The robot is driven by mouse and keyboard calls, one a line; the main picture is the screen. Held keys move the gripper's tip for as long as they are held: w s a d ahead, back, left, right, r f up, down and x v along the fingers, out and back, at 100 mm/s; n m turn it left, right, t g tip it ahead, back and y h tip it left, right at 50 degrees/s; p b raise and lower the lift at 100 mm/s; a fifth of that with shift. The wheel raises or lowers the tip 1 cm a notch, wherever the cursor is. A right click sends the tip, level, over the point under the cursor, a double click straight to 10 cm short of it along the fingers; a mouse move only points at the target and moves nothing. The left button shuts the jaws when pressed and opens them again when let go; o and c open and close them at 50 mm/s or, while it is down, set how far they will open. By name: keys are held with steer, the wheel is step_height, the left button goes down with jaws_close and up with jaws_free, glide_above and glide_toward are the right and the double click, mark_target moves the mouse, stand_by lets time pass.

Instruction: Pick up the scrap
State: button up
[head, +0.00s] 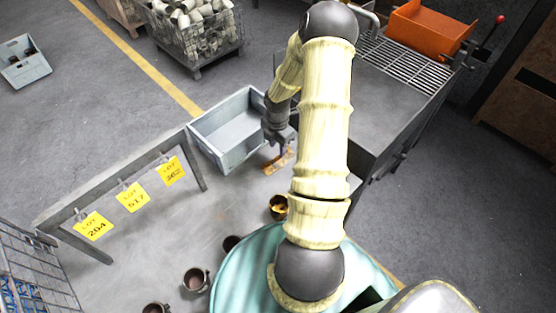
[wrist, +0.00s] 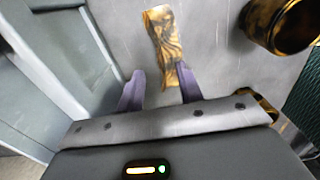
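The scrap (wrist: 161,35) looks like a bent strip, mottled yellow-brown and black, lying on the grey floor. In the head view the scrap (head: 277,163) is just below my gripper (head: 283,147), to the right of a grey bin. In the wrist view my gripper (wrist: 160,84) has its two fingers spread apart with nothing held between them. The scrap's near end reaches the right finger, which partly covers it; whether they touch I cannot tell. Its far end extends ahead of the fingertips.
The open grey bin (head: 221,154) stands close left of my gripper. A yellow-black cup (head: 278,206) is near the scrap, with several dark cups (head: 196,280) farther down. A rail with yellow lot tags (head: 131,197) stands left; a grey bench (head: 385,95) stands right.

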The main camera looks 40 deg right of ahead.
mark_target(277, 156)
steer(key=f+p, duration=0.1)
steer(key=f, duration=0.4)
steer(key=shift+a, duration=0.2)
jaws_close()
